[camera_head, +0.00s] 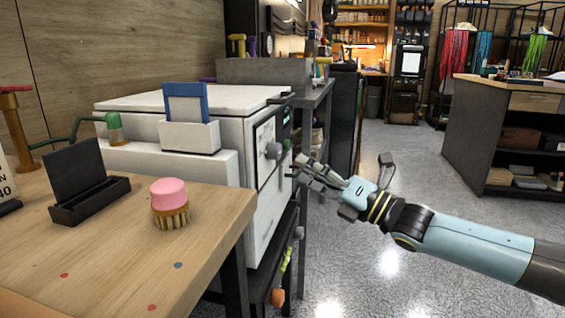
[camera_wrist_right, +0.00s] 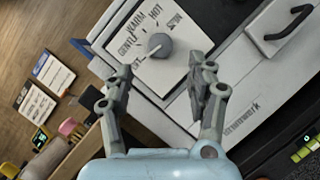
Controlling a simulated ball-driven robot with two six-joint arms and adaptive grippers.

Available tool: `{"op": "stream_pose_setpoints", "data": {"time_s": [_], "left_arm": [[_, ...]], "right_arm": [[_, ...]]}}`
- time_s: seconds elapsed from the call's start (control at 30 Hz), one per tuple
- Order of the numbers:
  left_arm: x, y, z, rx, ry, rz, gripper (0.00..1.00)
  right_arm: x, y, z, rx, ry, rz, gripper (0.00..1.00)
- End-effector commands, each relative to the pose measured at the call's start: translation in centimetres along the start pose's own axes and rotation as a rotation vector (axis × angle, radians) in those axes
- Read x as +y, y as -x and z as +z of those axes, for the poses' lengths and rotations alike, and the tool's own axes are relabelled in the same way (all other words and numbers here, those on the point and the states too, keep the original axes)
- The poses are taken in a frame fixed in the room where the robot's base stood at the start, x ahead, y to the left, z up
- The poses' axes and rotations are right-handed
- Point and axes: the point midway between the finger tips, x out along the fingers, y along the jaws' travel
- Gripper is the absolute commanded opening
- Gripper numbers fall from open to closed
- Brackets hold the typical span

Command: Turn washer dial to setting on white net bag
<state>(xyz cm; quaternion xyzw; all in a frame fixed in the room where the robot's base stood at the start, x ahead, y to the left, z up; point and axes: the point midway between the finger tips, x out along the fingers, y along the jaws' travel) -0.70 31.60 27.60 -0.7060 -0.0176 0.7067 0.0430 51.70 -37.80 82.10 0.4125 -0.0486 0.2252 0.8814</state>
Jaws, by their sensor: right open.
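The washer is a white box-shaped machine (camera_head: 268,205) beside the wooden table, and its front panel faces right in the head view. A grey round dial (camera_head: 274,150) sticks out of that panel. In the right wrist view the dial (camera_wrist_right: 159,46) sits on a white plate with words around it, among them GENTLE, WARM and HOT. My right gripper (camera_head: 298,169) is in front of the panel, a little right of the dial. In the right wrist view the gripper (camera_wrist_right: 158,85) is open and empty, with the dial beyond and between its fingertips. No white net bag is clearly visible. My left gripper is out of view.
The wooden table (camera_head: 130,265) carries a pink-topped brush (camera_head: 170,203) and a black open box (camera_head: 90,190). A white holder with a blue-framed card (camera_head: 187,118) stands near the washer. A dark handle (camera_wrist_right: 288,24) juts from the machine right of the dial. Floor at right is open.

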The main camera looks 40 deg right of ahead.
Motion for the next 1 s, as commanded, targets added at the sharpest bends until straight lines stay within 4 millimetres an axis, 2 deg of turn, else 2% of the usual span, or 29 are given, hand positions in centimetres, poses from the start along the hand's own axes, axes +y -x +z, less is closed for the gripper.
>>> {"op": "stream_pose_setpoints", "data": {"time_s": [0.1,0.3,0.47,0.73,1.0], "left_arm": [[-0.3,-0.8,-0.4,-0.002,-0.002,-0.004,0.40],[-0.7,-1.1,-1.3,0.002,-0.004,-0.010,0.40],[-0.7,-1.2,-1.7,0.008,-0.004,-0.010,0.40],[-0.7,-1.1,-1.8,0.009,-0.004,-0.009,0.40],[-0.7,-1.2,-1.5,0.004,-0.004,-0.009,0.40]], "right_arm": [[-0.2,-2.5,-0.2,-0.003,-0.001,0.001,0.57],[-0.1,-5.6,-0.1,-0.003,-0.002,0.000,0.57],[-0.1,-6.6,0.0,-0.002,-0.002,-0.001,0.57],[-0.1,-6.8,0.0,-0.001,-0.002,-0.002,0.57],[-0.1,-6.7,0.0,-0.001,-0.002,-0.002,0.21]]}}
